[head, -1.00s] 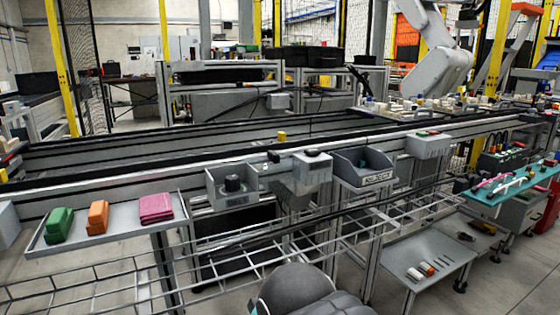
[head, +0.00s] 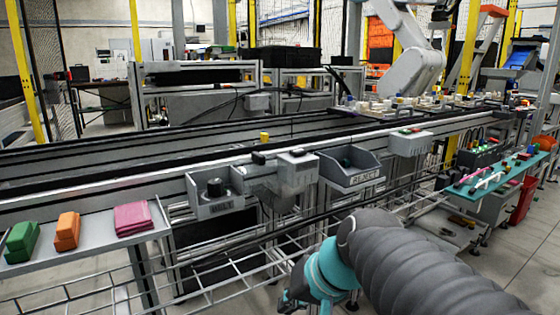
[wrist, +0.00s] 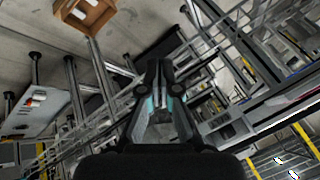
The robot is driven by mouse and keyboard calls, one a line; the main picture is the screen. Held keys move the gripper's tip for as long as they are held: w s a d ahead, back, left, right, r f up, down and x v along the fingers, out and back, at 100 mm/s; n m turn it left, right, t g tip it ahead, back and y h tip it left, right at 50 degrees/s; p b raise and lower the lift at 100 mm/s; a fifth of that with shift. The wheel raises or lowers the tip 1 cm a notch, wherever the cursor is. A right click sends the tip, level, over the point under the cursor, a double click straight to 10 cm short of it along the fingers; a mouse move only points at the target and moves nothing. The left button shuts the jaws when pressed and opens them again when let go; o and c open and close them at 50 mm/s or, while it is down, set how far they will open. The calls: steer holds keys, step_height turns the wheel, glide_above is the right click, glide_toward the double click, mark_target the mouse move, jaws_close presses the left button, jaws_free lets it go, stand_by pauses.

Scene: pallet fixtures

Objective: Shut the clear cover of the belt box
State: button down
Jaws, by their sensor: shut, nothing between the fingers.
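The grey belt box (head: 216,208), with its label on the front, is fixed at the near side of the conveyor in the head view. Its top is open and a dark round knob (head: 214,187) stands inside. A faint see-through panel, apparently the clear cover (head: 262,178), stands out to the box's right; its exact angle is hard to tell. My gripper (wrist: 160,70) is shut and empty in the wrist view. In the head view my arm reaches in from the lower right, and the gripper end is low, below and right of the belt box, apart from it.
A grey dispenser-like box (head: 297,172) and the reject bin (head: 350,170) stand right of the belt box. A shelf (head: 85,240) with green, orange and pink items is at left. Wire racking (head: 200,285) runs below. The wrist view shows a wooden crate (wrist: 85,14) on the floor.

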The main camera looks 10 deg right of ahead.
steer(key=w+r+m+t+y+b, duration=0.1)
steer(key=w+r+m+y, duration=0.15)
steer(key=w, duration=0.45)
steer(key=m+t+y+b, duration=0.3)
steer(key=m+t, duration=0.3)
steer(key=t, duration=0.2)
glide_toward(272, 163)
steer(key=w+d+r, duration=0.1)
steer(key=d+r, duration=0.1)
steer(key=d, duration=0.2)
steer(key=w+a, duration=0.3)
steer(key=a, duration=0.1)
steer(key=w+a+p, duration=0.1)
steer(key=w+a, duration=0.3)
steer(key=shift+w+a+f+p, duration=0.15)
steer(key=shift+w+p, duration=0.15)
steer(key=shift+s+a, duration=0.15)
steer(key=shift+a, duration=0.4)
steer(key=shift+f, duration=0.1)
